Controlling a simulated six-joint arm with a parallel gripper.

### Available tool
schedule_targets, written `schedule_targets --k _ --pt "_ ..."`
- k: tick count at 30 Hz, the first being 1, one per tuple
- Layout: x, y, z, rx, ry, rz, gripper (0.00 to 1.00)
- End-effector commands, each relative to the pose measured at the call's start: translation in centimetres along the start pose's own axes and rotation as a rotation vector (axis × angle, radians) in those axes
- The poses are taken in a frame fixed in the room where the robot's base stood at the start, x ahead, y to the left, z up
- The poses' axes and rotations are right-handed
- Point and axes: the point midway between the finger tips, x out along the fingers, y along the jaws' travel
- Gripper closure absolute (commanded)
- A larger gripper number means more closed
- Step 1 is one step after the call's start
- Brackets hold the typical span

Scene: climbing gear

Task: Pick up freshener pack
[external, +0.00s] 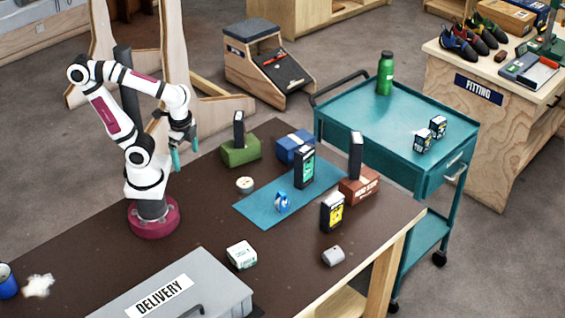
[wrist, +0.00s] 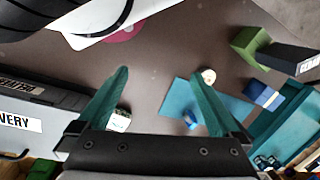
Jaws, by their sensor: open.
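My gripper (external: 184,156) is open and empty, raised above the back left of the dark table. Its teal fingers (wrist: 160,72) are spread wide in the wrist view. I cannot read which item is the freshener pack. A black pack with a green label (external: 304,168) stands upright on the teal mat (external: 262,208). A black pack with a yellow label (external: 332,212) stands right of the mat. A small white-and-green box (external: 241,254) lies near the front; it shows beside the left finger in the wrist view (wrist: 119,124). My gripper is apart from all of them.
A blue-and-white item (external: 282,202) sits on the mat. Green (external: 240,152), blue (external: 292,147) and red-brown (external: 360,188) blocks line the back. A round tin (external: 245,184), a grey roll (external: 333,257) and the grey DELIVERY case (external: 180,295) also occupy the table.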

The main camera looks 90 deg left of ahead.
Motion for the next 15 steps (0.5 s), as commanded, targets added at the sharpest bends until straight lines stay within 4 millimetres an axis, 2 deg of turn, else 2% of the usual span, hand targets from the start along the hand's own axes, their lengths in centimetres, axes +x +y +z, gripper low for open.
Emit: schedule_targets --k 9,11,14,15 --pt "0.0 0.0 0.0 -0.001 0.000 -0.001 0.00" --pt "0.0 -0.6 -0.6 -0.021 0.013 -0.013 0.00" --pt "0.3 -4.8 -4.6 -0.156 0.118 -0.096 0.00" --pt "0.4 -7.8 -7.2 -0.228 0.194 -0.151 0.00"
